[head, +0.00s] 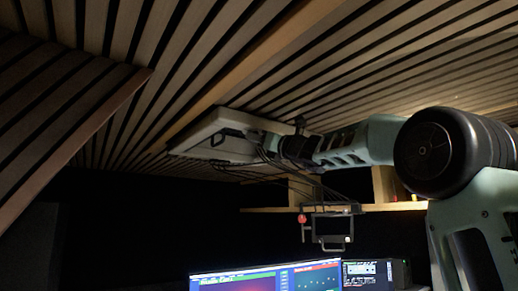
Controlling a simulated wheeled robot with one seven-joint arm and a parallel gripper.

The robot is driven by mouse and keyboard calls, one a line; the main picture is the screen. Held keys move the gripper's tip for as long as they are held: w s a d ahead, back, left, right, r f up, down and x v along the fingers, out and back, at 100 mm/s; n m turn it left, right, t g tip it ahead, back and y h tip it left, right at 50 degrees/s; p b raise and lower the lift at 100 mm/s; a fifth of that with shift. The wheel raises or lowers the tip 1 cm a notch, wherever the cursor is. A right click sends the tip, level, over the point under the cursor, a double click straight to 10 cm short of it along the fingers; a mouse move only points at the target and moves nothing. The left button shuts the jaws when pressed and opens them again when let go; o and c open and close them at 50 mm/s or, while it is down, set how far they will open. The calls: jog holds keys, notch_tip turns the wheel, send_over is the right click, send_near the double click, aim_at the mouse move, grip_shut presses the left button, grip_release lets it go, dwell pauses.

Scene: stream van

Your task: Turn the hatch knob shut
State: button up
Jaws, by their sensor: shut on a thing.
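The pale ceiling hatch (202,141) is set against the slatted ceiling at the middle of the head view, with a dark handle-like fitting (226,134) on its face. My arm reaches in from the right, and my gripper (268,149) is at the hatch's right end. It is shut on what I take to be the hatch knob. The knob itself is hidden or too dark to make out, and its turn angle cannot be told.
Slatted wood ceiling (300,65) lies close above my arm. Thin dark cables hang below the gripper. A wooden shelf (385,207) and a small framed device (331,228) are lower down, above lit monitors (265,278). The lower left is dark.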

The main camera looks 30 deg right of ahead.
jog(key=h+b, duration=0.1)
jog(key=m+h+b, duration=0.1)
jog(key=h+b, duration=0.1)
jog(key=shift+a+f+t, duration=0.3)
jog(key=shift+f, duration=0.1)
jog(key=m+h+b, duration=0.2)
jog(key=h, duration=0.1)
jog(key=shift+r+h, duration=0.2)
jog(key=shift+h, duration=0.1)
jog(key=shift+a+r+m+h+b, duration=0.1)
jog(key=shift+r+m+h+b, duration=0.05)
jog(key=shift+m+h+b, duration=0.6)
jog(key=shift+h+b, duration=0.4)
jog(key=shift+h, duration=0.15)
jog(key=shift+m+h+b, duration=0.65)
jog(key=shift+h+b, duration=0.1)
jog(key=shift+h, duration=0.25)
jog(key=shift+a+m+g+h+b, duration=0.15)
jog(key=shift+m+g+h+b, duration=0.3)
jog(key=shift+h, duration=0.35)
jog(key=shift+w+a+m+g+h, duration=0.1)
jog(key=shift+m+g+h, duration=0.35)
jog(key=shift+h, duration=0.45)
jog(key=shift+m+g+h, duration=1.2)
jog(key=shift+h, duration=1.2)
